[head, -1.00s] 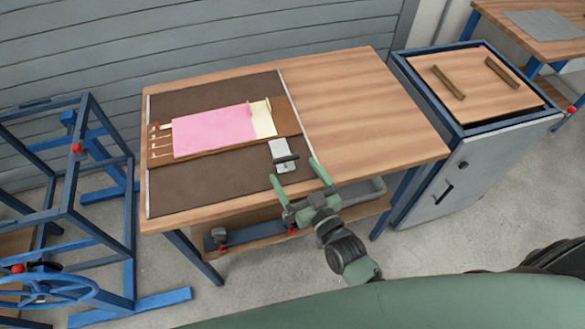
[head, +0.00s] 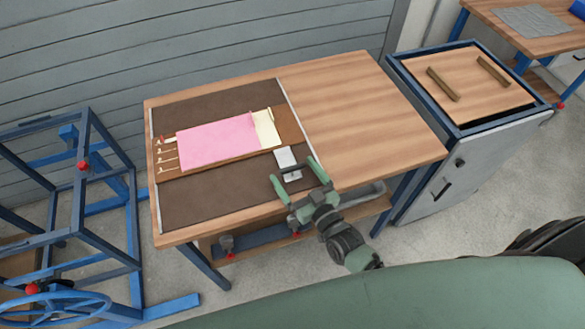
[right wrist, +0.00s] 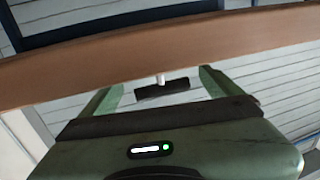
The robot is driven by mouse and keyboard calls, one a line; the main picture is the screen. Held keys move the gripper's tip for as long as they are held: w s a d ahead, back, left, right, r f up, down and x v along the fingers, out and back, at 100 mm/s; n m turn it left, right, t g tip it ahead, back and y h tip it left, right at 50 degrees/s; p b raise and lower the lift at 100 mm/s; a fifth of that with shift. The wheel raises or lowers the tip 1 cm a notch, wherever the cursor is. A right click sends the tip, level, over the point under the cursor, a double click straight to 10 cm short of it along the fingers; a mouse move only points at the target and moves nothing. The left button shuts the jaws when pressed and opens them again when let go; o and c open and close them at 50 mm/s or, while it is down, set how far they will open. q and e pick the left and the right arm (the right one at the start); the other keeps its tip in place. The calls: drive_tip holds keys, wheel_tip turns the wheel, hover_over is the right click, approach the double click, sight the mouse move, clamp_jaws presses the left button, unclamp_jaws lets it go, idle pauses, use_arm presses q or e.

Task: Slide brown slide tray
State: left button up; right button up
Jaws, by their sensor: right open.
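A brown tray (head: 292,127) bears a pink sheet (head: 215,142) and a cream piece (head: 265,128). It lies on a dark brown mat (head: 210,200) on the wooden table. A pale plate (head: 285,156) with a dark bar across it is at the tray's near right side. My right gripper (head: 296,174) is open and empty, its fingertips around the dark bar in the picture. In the right wrist view a dark bar (right wrist: 162,88) on a pale stem shows between the open fingers (right wrist: 160,90); contact is not visible. My left gripper is out of view.
A wooden table (head: 365,110) has clear room on its right half. A blue-framed cabinet (head: 460,150) with two wooden strips stands to the right. A blue frame with a wheel (head: 60,300) stands at left. A brown band (right wrist: 160,50) crosses the right wrist view.

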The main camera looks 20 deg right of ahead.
sight(286, 162)
drive_tip(key=shift+w+a, duration=0.3)
drive_tip(key=shift+w, duration=0.2)
drive_tip(key=shift+w+a, duration=0.1)
drive_tip(key=shift+w, duration=0.1)
drive_tip(key=c, duration=1.9)
drive_tip(key=b+x, duration=0.1)
drive_tip(key=x, duration=0.1)
drive_tip(key=d+x, duration=0.1)
drive_tip(key=x, duration=0.1)
drive_tip(key=shift+w+f+b, duration=0.15)
drive_tip(key=shift+w+b, duration=0.2)
drive_tip(key=shift+w, duration=0.05)
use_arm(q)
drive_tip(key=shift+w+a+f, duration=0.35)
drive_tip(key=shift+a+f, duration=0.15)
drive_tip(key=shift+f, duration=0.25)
use_arm(e)
drive_tip(key=shift+a, duration=0.1)
drive_tip(key=shift+s, duration=0.1)
drive_tip(key=o, duration=1.9)
